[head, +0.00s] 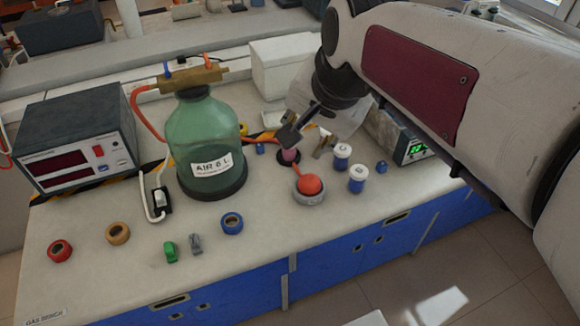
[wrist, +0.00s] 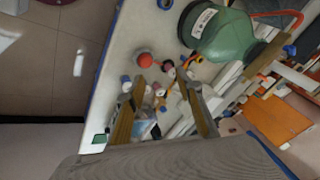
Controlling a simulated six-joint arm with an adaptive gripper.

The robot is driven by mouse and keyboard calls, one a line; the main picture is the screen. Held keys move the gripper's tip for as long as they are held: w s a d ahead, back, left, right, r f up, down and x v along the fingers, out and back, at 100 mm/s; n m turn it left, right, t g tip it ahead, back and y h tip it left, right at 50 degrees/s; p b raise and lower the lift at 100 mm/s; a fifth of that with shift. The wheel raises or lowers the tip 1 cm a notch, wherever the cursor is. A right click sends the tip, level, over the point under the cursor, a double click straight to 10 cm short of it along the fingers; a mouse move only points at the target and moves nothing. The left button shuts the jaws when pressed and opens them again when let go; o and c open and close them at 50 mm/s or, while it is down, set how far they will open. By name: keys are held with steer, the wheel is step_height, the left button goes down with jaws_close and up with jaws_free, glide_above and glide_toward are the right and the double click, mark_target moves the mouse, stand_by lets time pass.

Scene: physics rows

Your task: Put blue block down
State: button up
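My gripper (head: 308,142) hangs above the back middle of the bench, with its two fingers apart. In the wrist view its fingers (wrist: 160,82) are also spread, and I see no block clearly held between them. Another small blue piece (head: 381,167) lies on the bench at the right, beside the white-lidded jars. I cannot tell which one the task names.
A green bottle (head: 207,145) stands left of my gripper. A red ball (head: 309,185) sits in a grey bowl, near two blue jars (head: 342,156) (head: 357,179). A pink cylinder (head: 290,155) stands close under my gripper. Tape rolls lie at the front left; the front right bench strip is clear.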

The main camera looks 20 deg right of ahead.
steer(key=s+a+f+n, duration=0.2)
steer(key=s+f+n, duration=0.1)
steer(key=s+n, duration=0.2)
steer(key=s+a+f+n, duration=0.1)
steer(key=s+n, duration=0.3)
steer(key=s, duration=0.4)
steer(key=shift+s+a+f+n, duration=0.3)
steer(key=shift+a+f+n, duration=0.1)
steer(key=shift+f, duration=0.5)
